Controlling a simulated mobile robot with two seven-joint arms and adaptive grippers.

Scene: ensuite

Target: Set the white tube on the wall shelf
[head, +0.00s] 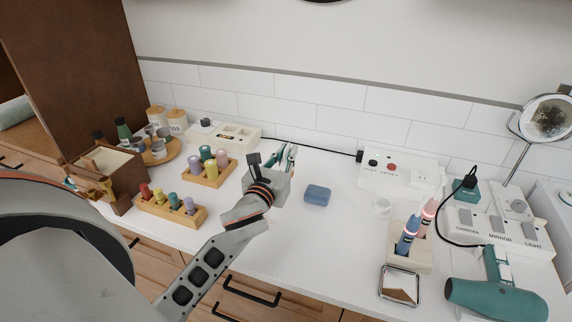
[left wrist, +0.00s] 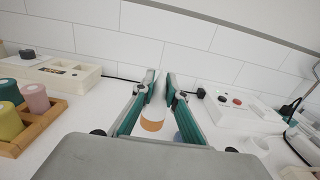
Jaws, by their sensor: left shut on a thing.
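My left gripper (head: 284,156) is over the back middle of the white counter, near the tiled wall. In the left wrist view its teal fingers (left wrist: 160,90) are shut on the white tube (left wrist: 156,114), which has an orange band at its near end. The tube is mostly hidden behind the gripper in the head view. I cannot make out the wall shelf in either view. My right gripper is not in view.
A blue block (head: 317,196) lies right of the gripper. Wooden racks of coloured bottles (head: 208,170) stand left. A white switch box (head: 398,172), a holder with two lit brushes (head: 410,252) and a teal hair dryer (head: 495,298) are right. The front middle counter is clear.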

